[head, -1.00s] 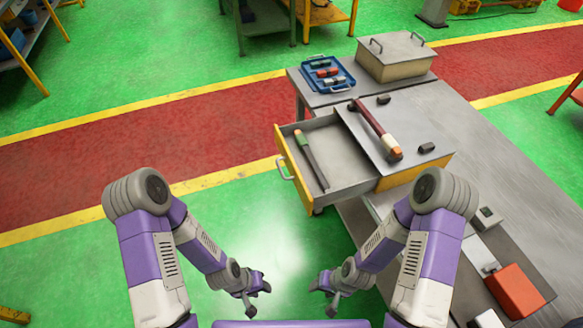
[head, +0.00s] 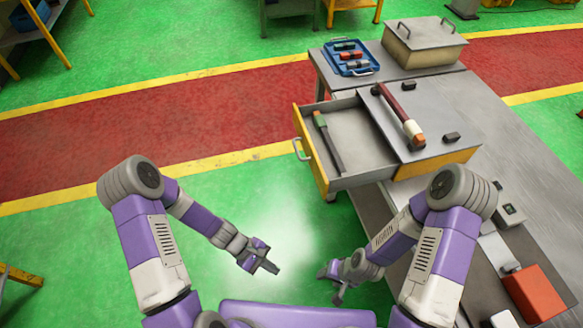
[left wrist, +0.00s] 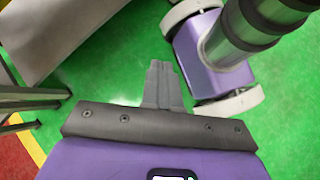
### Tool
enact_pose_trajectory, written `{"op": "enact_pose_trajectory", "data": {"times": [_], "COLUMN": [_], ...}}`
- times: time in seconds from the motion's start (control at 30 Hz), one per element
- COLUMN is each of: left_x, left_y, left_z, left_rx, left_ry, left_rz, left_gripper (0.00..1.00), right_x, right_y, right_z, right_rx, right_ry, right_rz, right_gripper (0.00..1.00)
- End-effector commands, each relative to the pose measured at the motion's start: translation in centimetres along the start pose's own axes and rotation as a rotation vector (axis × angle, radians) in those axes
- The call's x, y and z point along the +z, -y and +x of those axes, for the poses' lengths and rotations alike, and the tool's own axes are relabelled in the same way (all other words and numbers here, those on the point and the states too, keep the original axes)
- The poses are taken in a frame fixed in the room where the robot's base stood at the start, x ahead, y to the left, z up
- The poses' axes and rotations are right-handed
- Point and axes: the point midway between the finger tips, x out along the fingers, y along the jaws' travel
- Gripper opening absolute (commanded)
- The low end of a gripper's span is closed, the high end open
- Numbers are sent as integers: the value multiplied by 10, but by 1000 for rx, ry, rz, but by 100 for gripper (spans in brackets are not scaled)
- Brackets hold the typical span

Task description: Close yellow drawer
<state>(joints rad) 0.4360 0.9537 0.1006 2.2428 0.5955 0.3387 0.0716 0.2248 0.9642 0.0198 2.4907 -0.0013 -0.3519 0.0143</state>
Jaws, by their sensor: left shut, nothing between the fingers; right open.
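The yellow drawer (head: 310,152) stands pulled out of its cabinet on the workbench in the head view, with a silver handle (head: 302,149) on its front. Inside it lies a tool with a green end and a dark shaft (head: 328,142). My left gripper (head: 272,267) is shut and empty, below and left of the drawer in the picture, apart from it. Its closed fingers also show in the left wrist view (left wrist: 162,82), over the green floor. My right gripper (head: 330,283) is open and empty, low in the picture and apart from the drawer.
A blue tray (head: 350,58) and a lidded metal box (head: 424,45) stand at the back. A red box (head: 535,292) sits on the bench (head: 520,150) at right. The floor left of the drawer is clear.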

Motion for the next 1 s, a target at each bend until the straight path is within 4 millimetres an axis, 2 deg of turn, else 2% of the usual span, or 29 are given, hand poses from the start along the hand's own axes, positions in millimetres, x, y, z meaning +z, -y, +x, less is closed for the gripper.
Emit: {"op": "enact_pose_trajectory", "data": {"times": [0.07, 0.17, 0.2, 0.3, 0.4, 0.53, 0.6, 0.7, 0.87, 1.0], "left_x": [-5, -10, -14, -28, -42, -55, -57, -55, -46, -34], "left_y": [-28, -71, -89, -126, -149, -162, -165, -171, -191, -218], "left_z": [-7, -34, -49, -94, -139, -179, -189, -192, -184, -173], "left_rx": [127, 317, 401, 611, 789, 934, 970, 985, 979, 977], "left_ry": [132, 316, 390, 555, 683, 782, 806, 818, 819, 818], "left_rz": [-166, -336, -387, -475, -511, -517, -515, -513, -512, -512], "left_gripper": [0, 0, 0, 0, 0, 0, 0, 0, 0, 0], "right_x": [0, -1, -1, -1, -2, -2, -2, -2, -2, -2], "right_y": [-5, -9, -10, -13, -15, -16, -17, -17, -18, -19], "right_z": [13, 23, 27, 35, 40, 44, 44, 45, 47, 51], "right_rx": [0, 0, 0, 0, 0, 0, 0, 0, 0, 0], "right_ry": [0, 0, 0, 0, 0, 0, 0, 0, 0, 0], "right_rz": [0, 0, 0, 0, 0, 0, 0, 0, 0, 0], "right_gripper": [53, 53, 53, 53, 53, 53, 53, 53, 53, 53]}}
